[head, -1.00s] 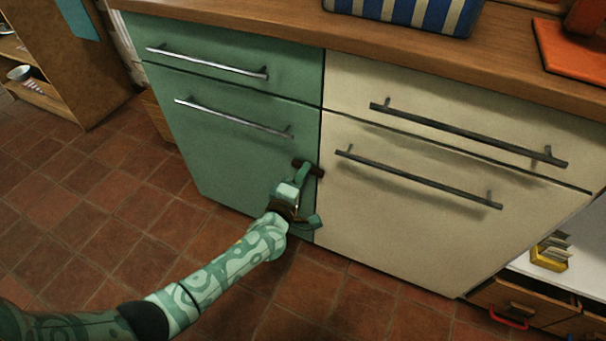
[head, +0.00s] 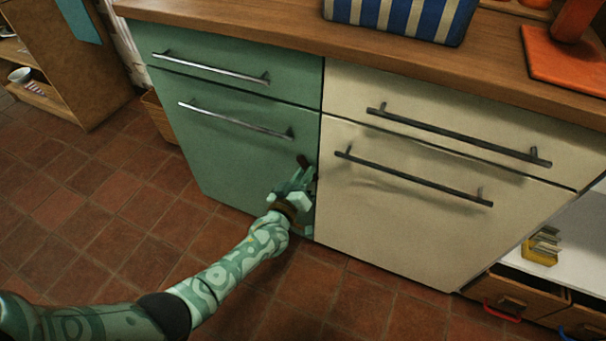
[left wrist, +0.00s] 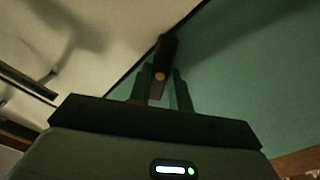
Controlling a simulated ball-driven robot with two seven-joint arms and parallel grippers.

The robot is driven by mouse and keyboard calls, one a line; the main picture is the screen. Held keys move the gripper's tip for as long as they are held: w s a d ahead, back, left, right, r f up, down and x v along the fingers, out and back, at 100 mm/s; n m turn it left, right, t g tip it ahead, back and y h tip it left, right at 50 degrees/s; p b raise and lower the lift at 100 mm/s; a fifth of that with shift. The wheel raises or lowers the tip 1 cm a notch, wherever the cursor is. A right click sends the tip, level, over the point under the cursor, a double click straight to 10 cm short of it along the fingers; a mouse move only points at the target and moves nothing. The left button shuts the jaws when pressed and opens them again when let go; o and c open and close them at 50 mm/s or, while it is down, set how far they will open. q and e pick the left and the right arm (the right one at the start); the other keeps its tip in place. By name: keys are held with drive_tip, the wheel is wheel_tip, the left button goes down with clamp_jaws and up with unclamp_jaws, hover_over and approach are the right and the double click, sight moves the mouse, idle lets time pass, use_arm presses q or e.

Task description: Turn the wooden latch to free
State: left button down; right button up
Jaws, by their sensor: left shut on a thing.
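The wooden latch (head: 304,161) is a dark brown bar by the seam between the green cabinet front (head: 240,160) and the cream cabinet front (head: 400,225). In the left wrist view the latch (left wrist: 167,53) has a round brass pivot and stands steeply, close to the line of the seam. My left gripper (head: 303,180) is shut on the latch, with one finger on each side of it. In the head view the gripper hides the latch's lower part. My right gripper is in neither view.
Metal bar handles (head: 235,120) stick out from the green front, and dark ones (head: 415,182) from the cream front. The wooden worktop (head: 270,35) overhangs above. An open shelf unit (head: 75,75) stands at the left. Tiled floor (head: 110,215) in front is clear.

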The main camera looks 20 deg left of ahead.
use_arm(q)
drive_tip(key=shift+f+m, duration=0.1)
drive_tip(key=shift+m, duration=3.2)
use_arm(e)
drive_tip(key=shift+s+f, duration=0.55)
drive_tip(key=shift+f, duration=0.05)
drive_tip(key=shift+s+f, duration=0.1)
use_arm(q)
drive_tip(key=c, duration=1.3)
unclamp_jaws()
drive_tip(key=shift+p, duration=0.3)
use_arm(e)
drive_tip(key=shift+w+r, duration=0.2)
